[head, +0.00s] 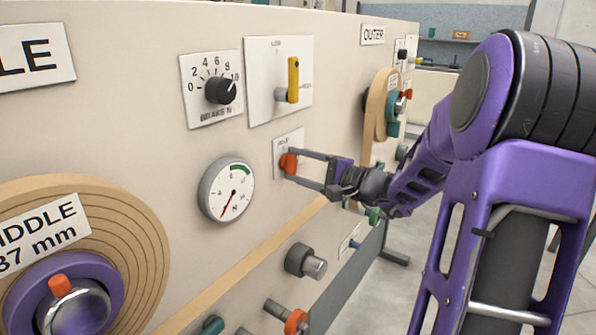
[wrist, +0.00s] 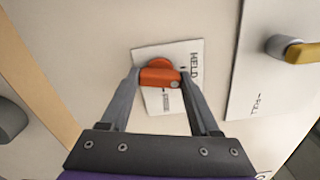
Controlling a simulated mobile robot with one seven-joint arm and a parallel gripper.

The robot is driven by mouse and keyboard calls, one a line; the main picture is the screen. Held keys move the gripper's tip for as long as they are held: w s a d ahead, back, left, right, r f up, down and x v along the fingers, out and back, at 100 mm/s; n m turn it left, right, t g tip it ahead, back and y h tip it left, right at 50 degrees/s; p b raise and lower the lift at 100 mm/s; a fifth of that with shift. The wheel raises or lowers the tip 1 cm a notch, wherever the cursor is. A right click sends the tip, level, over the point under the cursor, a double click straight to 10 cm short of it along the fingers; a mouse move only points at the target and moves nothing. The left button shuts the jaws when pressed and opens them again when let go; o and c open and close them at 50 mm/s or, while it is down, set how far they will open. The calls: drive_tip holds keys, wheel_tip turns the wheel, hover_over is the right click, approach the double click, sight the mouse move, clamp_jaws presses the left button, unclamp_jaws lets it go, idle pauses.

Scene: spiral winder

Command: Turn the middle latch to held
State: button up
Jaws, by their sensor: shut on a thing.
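The middle latch is an orange-red knob (head: 289,163) on a small white plate (head: 290,142) on the cream panel. It also shows in the wrist view (wrist: 160,77), where the plate reads "HELD" along its right edge, with a smaller label below the knob. My gripper (head: 291,168) reaches the knob from the right in the head view, and its two fingers close on either side of it. In the wrist view the fingers (wrist: 160,80) touch the knob's two ends. Which mark the knob points to, I cannot tell.
Above the latch are a black dial (head: 220,90) and a yellow lever (head: 293,80). A round gauge (head: 226,189) sits to the left. Below are a grey roller (head: 305,262) and a tan strip (head: 240,265). The middle reel (head: 140,235) is at lower left.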

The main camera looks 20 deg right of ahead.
drive_tip(key=shift+n, duration=1.6)
drive_tip(key=o, duration=1.4)
drive_tip(key=shift+c, duration=0.2)
drive_tip(key=v, duration=1.7)
drive_tip(key=shift+s+p, duration=0.25)
drive_tip(key=shift+p, duration=0.05)
drive_tip(key=shift+d, duration=0.1)
